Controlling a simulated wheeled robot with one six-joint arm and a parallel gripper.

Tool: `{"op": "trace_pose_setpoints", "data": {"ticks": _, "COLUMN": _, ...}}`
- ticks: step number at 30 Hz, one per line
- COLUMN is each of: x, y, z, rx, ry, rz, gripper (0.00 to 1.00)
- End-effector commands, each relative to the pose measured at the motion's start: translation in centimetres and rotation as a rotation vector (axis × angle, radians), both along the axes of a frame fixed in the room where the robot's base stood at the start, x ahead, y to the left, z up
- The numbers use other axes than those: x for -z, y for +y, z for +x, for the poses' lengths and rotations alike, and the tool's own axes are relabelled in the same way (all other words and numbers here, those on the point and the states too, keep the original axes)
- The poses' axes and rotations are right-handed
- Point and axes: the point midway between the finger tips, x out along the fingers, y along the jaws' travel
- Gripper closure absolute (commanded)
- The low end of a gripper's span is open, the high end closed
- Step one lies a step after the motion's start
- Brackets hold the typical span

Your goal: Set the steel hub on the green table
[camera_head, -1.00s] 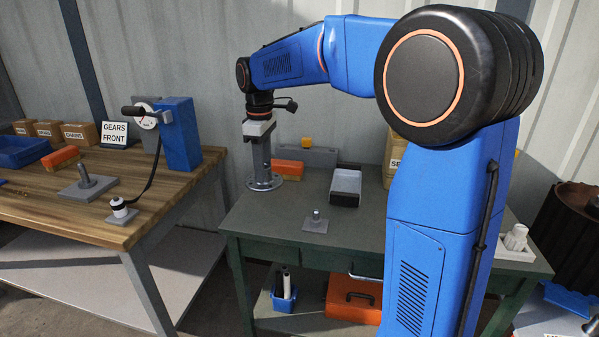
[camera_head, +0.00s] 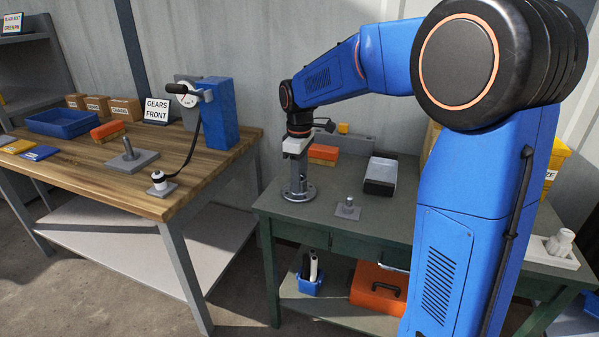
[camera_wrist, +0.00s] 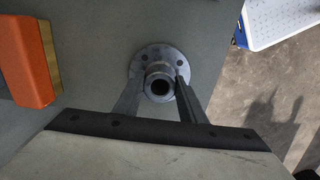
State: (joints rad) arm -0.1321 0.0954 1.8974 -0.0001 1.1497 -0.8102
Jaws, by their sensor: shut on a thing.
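The steel hub (camera_head: 299,182) is a grey upright tube with a round bolted flange at its foot. In the head view it stands over the left end of the green table (camera_head: 408,206), and its flange looks at or very near the top. I cannot tell whether it touches. My gripper (camera_head: 296,150) is shut on the upper part of the tube. In the wrist view the hub's flange (camera_wrist: 150,56) and open bore show between the two fingers of my gripper (camera_wrist: 158,86), with grey tabletop around them.
A small plate with an upright pin (camera_head: 347,209) is right of the hub. A wooden bench (camera_head: 95,172) with a blue press (camera_head: 219,113) is at left, across a floor gap. The tabletop in front of the hub is clear.

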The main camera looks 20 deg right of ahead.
Motion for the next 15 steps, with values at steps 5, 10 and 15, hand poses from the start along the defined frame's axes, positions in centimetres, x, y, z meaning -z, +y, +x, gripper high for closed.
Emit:
{"op": "trace_pose_setpoints", "data": {"ticks": 5, "x": -0.10, "y": 0.01, "z": 0.04, "rx": 0.000, "ry": -0.003, "rz": 0.000, "gripper": 1.00}}
{"op": "trace_pose_setpoints", "data": {"ticks": 10, "x": 0.09, "y": 0.00, "z": 0.03, "rx": 0.000, "ry": -0.002, "rz": 0.000, "gripper": 1.00}}
{"op": "trace_pose_setpoints", "data": {"ticks": 15, "x": 0.21, "y": 0.00, "z": -0.01, "rx": 0.000, "ry": 0.000, "rz": 0.000, "gripper": 0.44}}
